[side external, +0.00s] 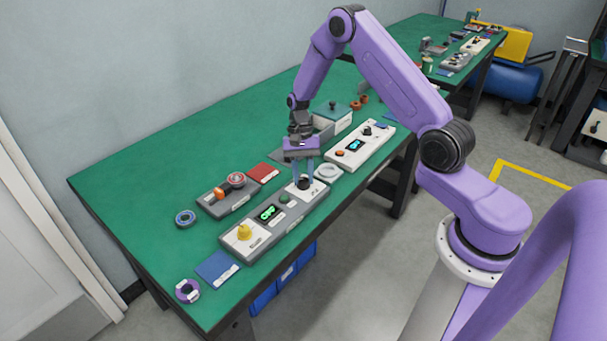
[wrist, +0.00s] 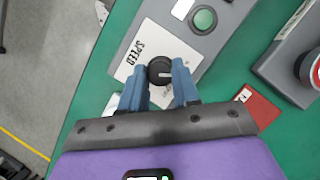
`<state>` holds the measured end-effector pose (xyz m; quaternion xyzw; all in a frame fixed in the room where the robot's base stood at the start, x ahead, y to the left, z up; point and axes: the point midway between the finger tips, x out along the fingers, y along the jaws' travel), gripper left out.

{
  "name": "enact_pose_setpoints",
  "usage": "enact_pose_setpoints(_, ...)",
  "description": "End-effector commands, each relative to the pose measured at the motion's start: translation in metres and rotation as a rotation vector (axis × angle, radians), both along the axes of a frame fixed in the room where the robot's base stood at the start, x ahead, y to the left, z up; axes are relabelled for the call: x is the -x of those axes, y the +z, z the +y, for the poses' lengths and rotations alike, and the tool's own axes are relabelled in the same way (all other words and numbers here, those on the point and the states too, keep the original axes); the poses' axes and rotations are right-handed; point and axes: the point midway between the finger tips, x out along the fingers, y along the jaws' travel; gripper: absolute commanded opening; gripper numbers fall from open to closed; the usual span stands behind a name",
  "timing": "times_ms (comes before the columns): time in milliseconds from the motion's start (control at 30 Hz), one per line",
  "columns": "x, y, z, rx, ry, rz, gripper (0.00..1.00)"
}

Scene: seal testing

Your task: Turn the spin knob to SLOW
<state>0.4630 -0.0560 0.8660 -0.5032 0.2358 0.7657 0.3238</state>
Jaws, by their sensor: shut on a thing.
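The black round knob (wrist: 159,70) sits on a pale plate marked SPEED at one end of the long grey control unit (side external: 280,224). A pale pointer line on the knob points to the right in the wrist view. The knob also shows in the side view (side external: 303,184), under my gripper. My gripper (wrist: 159,76) points down, with one blue finger on each side of the knob, shut on it. I cannot make out a SLOW mark; the fingers and gripper body hide part of the plate.
The same unit carries a green button (side external: 284,198), a lit green display (side external: 268,213) and a yellow knob (side external: 244,231). A white unit (side external: 361,147) stands to the right.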

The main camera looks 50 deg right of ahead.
Motion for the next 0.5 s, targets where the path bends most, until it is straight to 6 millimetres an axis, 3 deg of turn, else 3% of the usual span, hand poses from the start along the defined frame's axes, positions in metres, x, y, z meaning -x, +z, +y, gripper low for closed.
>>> enact_pose_setpoints(500, 0.0008, 0.0001, -0.0003, -0.001, 0.160, 0.005, 0.00)
